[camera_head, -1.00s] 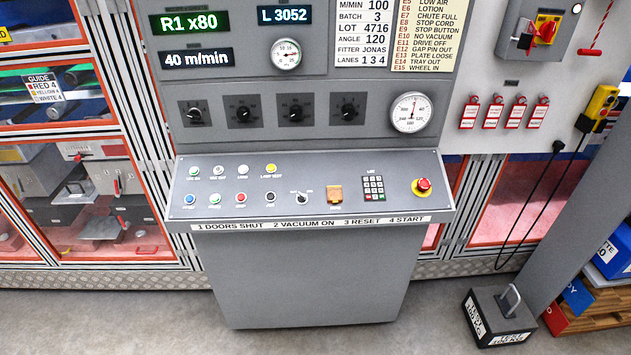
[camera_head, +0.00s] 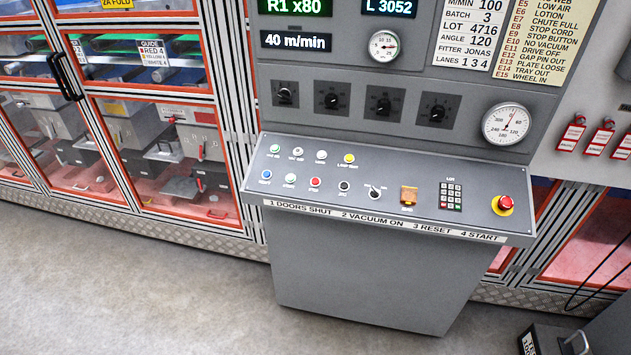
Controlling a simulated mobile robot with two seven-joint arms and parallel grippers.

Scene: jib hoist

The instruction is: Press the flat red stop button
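A red mushroom button on a yellow base (camera_head: 503,205) is at the panel's right end, apart from the flat buttons. Neither of my grippers shows in the view.
A blue button (camera_head: 265,175), a selector switch (camera_head: 374,191), an orange covered switch (camera_head: 409,196) and a keypad (camera_head: 451,196) share the panel. Glazed machine doors (camera_head: 165,150) stand left. A dark weight block (camera_head: 550,341) is at lower right. The floor at front left is clear.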

